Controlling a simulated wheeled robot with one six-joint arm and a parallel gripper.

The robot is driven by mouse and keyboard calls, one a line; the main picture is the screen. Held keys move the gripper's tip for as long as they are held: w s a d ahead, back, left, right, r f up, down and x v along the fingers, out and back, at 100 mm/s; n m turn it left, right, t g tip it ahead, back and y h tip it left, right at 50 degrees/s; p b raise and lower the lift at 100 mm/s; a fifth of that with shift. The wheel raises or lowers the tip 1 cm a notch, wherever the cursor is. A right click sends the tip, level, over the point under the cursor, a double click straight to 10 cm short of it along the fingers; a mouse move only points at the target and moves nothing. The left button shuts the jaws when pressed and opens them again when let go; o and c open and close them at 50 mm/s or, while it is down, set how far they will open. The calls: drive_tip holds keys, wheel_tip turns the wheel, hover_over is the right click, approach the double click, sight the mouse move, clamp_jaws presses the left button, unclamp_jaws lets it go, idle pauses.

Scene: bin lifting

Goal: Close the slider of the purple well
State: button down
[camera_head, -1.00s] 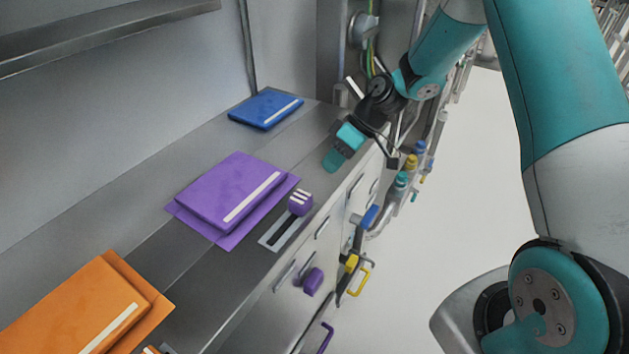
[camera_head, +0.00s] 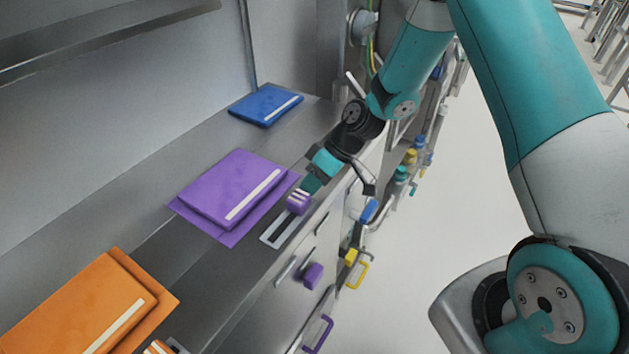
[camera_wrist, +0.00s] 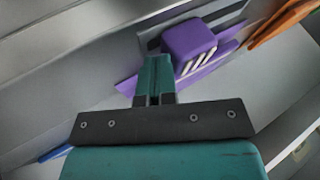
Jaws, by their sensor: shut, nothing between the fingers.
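The purple well's lid (camera_head: 232,188) lies on the grey counter, on a larger purple plate. Its slider knob (camera_head: 298,203), a purple block with white stripes, sits at the far end of a slot in a light plate (camera_head: 279,232). My gripper (camera_head: 312,184) is shut and empty, right by the far side of the knob. In the wrist view the shut fingers (camera_wrist: 156,70) are beside the striped purple knob (camera_wrist: 190,43). I cannot tell whether they touch it.
A blue lid (camera_head: 265,105) lies farther back and an orange one (camera_head: 85,310) nearer. A purple knob (camera_head: 313,275) and coloured handles stick out from the cabinet front. A wall rises behind the counter; the floor at right is clear.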

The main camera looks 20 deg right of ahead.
sight(301, 195)
drive_tip(key=s+a, duration=0.1)
drive_tip(key=a, duration=0.1)
drive_tip(key=s+a, duration=0.3)
drive_tip(key=a, duration=0.1)
drive_tip(key=shift+s+a+b, duration=0.1)
drive_tip(key=shift+s+b, duration=0.2)
drive_tip(key=shift+b, duration=0.1)
drive_tip(key=shift+w+d, duration=0.25)
drive_tip(key=shift+w, duration=0.05)
drive_tip(key=w+d, duration=0.2)
drive_tip(key=shift+d, duration=0.35)
drive_tip(key=shift+w+d+r+b, duration=0.2)
drive_tip(key=shift+d+r+b, duration=0.1)
drive_tip(key=shift+d+r, duration=0.55)
drive_tip(key=v, duration=0.7)
drive_tip(key=shift+s+r+b, duration=0.25)
drive_tip(key=shift+r+b, duration=0.1)
drive_tip(key=shift+b, duration=0.1)
drive_tip(key=shift+d, duration=0.15)
